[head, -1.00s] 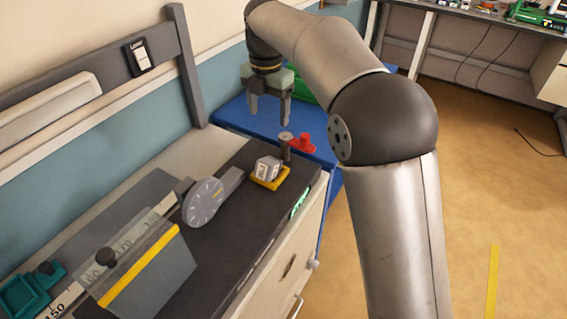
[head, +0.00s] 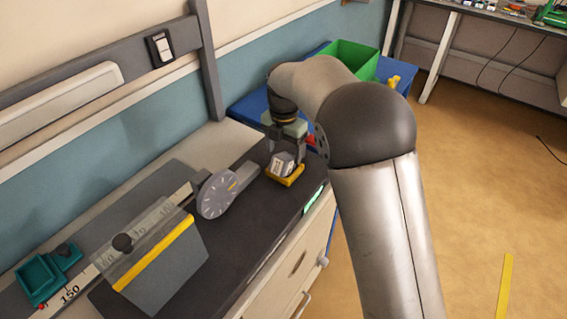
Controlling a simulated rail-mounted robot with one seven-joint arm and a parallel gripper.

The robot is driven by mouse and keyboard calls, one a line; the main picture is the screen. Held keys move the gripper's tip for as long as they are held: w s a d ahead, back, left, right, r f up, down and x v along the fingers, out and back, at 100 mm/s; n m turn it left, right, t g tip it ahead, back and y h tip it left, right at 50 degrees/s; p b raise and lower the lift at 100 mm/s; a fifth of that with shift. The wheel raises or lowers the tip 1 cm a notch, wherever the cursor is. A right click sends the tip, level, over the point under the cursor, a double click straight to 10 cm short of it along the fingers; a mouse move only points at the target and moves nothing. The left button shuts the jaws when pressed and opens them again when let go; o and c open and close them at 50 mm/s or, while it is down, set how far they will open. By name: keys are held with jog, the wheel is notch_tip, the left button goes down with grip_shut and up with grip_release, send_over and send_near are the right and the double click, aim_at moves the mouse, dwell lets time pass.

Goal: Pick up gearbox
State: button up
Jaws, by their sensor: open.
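The gearbox seems to be the small grey block with a pale marked face (head: 283,166), on a square yellow base (head: 287,180) on the dark bench top. Whether block and base are one piece I cannot tell. My gripper (head: 287,154) points down directly over the block, with its dark fingers apart. The fingertips are around the block's upper part or just behind it. The view does not show whether they touch it. The gripper hides the area behind the block.
A grey dial-like disc (head: 215,196) with an arm stands left of the block. A sloped grey plate (head: 165,270) with a yellow strip and a teal holder (head: 48,276) are further left. A red part (head: 311,140), green bin (head: 352,58) and blue surface (head: 246,107) are behind.

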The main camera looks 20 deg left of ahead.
aim_at(283, 157)
jog(key=f, duration=0.3)
jog(key=shift+s+f, duration=0.2)
jog(key=shift+f, duration=0.05)
jog(key=c, duration=1.3)
jog(key=shift+r, duration=0.1)
